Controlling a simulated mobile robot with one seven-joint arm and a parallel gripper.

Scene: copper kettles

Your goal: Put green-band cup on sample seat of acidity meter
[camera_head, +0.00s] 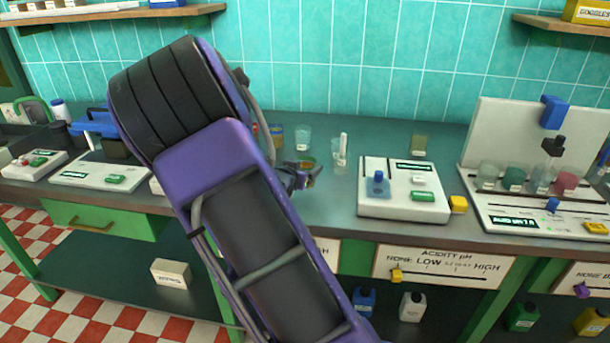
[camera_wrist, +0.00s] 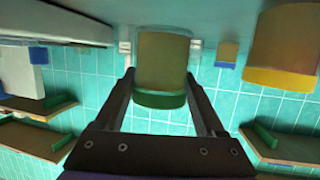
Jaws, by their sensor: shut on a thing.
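The green-band cup shows in the wrist view (camera_wrist: 160,62), brownish and translucent, with its green band toward my palm. My gripper (camera_wrist: 160,84) is shut on it, one finger on each side. In the head view my gripper (camera_head: 303,178) is partly hidden behind my arm, over the counter, with the cup (camera_head: 306,163) small at its tip. A white meter (camera_head: 403,206) with a dark display and a blue piece stands to the right. Farther right, a larger white unit (camera_head: 515,222) has a display with pH text. I cannot tell which one holds the sample seat.
A yellow-band cup (camera_wrist: 285,76) is close by in the wrist view. A clear cup (camera_head: 303,138) and a slim white item (camera_head: 342,148) stand behind my gripper. Several cups stand on the larger right unit. A yellow block (camera_head: 457,204) sits beside the white meter.

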